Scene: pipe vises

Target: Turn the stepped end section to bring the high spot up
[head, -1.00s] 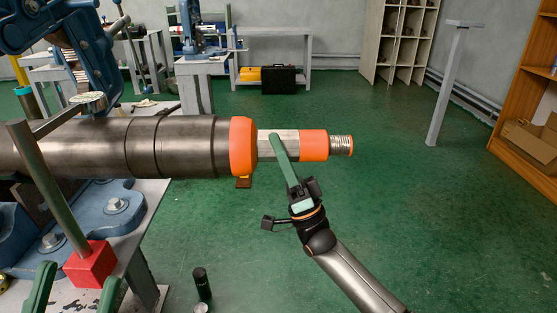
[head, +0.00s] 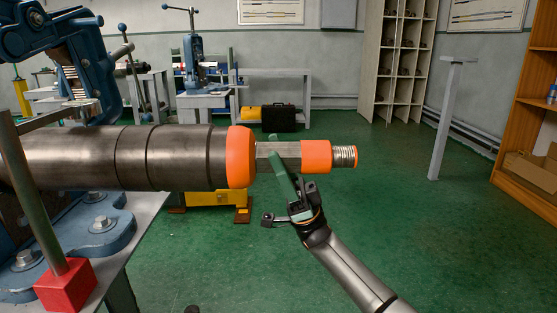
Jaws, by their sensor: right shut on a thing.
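A large dark steel pipe (head: 180,157) lies level from the left. At its right end is an orange collar (head: 240,157). The stepped end section (head: 316,156) sticks out to the right of it: a grey flat-sided length, an orange band and a threaded silver tip. My right gripper (head: 279,158) is shut on the grey length from below and in front. A green finger crosses its near side and hides part of it. I cannot make out a high spot. My left gripper is not in view.
A blue vise (head: 85,240) on a grey bench is at lower left, with a red block (head: 66,286) and slanted rod in front. A yellow stand (head: 215,199) is beneath the pipe. A grey post (head: 444,120) and wooden shelf stand right. Green floor between is clear.

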